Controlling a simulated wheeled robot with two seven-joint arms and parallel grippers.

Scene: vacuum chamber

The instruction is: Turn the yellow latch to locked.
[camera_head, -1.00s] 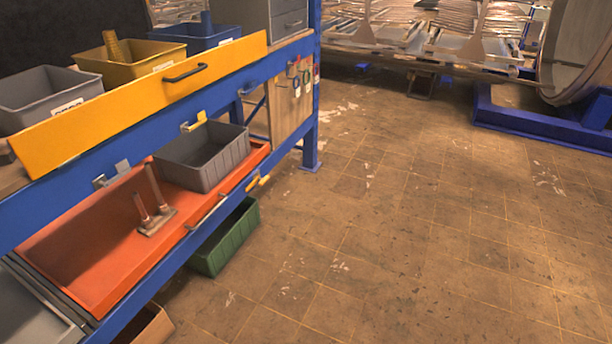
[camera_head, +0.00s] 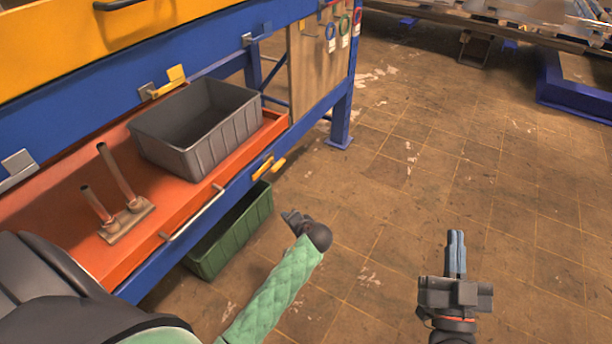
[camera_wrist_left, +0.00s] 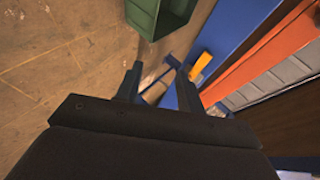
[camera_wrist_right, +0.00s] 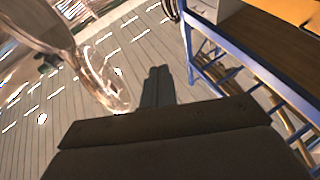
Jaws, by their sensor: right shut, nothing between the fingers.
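A yellow latch piece (camera_head: 263,168) sits on the blue lower rail under the orange drawer's front, with a second yellow piece (camera_head: 279,164) close beside it. Another yellow latch (camera_head: 176,76) is on the blue beam behind the grey bin. I cannot tell which one the task names, or its setting. In the left wrist view my left gripper (camera_wrist_left: 160,82) is open, with nothing between its fingers. A yellow piece (camera_wrist_left: 200,66) on the blue rail shows there just beyond the right-hand finger, apart from it. My right gripper (camera_head: 455,252) is shut and empty over the floor, away from the bench.
The orange drawer (camera_head: 178,208) holds a grey bin (camera_head: 215,140) and a metal part with two upright pegs (camera_head: 125,218). A green bin (camera_head: 228,236) stands below on the floor. Tools hang on the bench's end panel.

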